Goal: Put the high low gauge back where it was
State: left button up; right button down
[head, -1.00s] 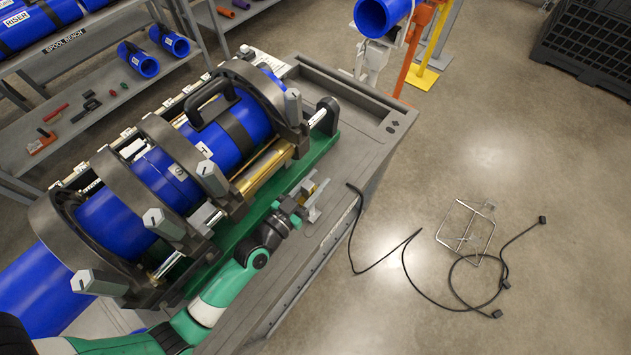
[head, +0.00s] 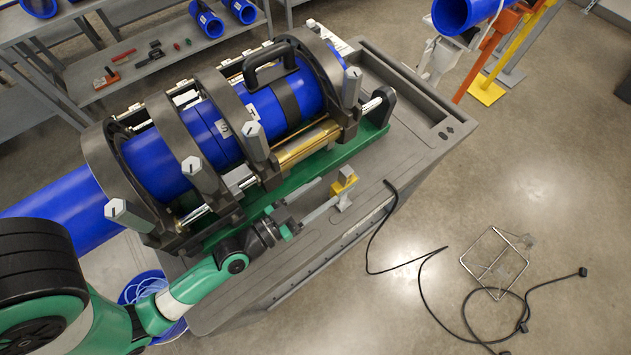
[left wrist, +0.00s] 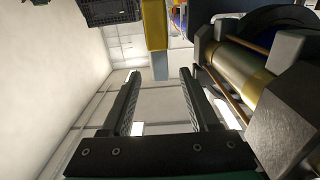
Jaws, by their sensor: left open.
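The high low gauge (head: 345,186), a small yellow and grey piece, stands on the grey cart top in front of the green machine bed. My left gripper (head: 328,191) is open, its two fingers pointing at the gauge from the left. In the left wrist view the gauge (left wrist: 155,27) shows ahead, between and just beyond the spread fingertips (left wrist: 160,73). The space between the fingers looks empty. Whether a fingertip touches the gauge I cannot tell. My right gripper is not in view.
The fusion machine's dark clamps hold a blue pipe (head: 60,205) just behind my left arm. The cart top (head: 420,110) has free room at the right. A black cable (head: 405,265) and a wire frame (head: 494,262) lie on the floor.

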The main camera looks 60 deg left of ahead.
pick_arm(q)
jog(key=shift+s+d, duration=0.1)
jog(key=shift+s, duration=0.5)
jog(key=w+d+r+m+t+h, duration=0.2)
jog(key=w+r, duration=0.4)
jog(key=r, duration=0.6)
jog(key=w+d+r+m+t+h, duration=0.1)
jog(key=w+d+r+t, duration=0.15)
jog(key=w+r, duration=0.7)
jog(key=s+r+t, duration=0.2)
jog(key=s+r, duration=0.3)
jog(key=r, duration=1)
jog(key=s+d+r+n+t, duration=0.1)
jog(key=s+r+t, duration=0.2)
jog(key=r, duration=1.3)
jog(key=shift+s+d+h, duration=0.2)
jog(key=shift+s+h, duration=0.2)
jog(key=shift+s, duration=0.45)
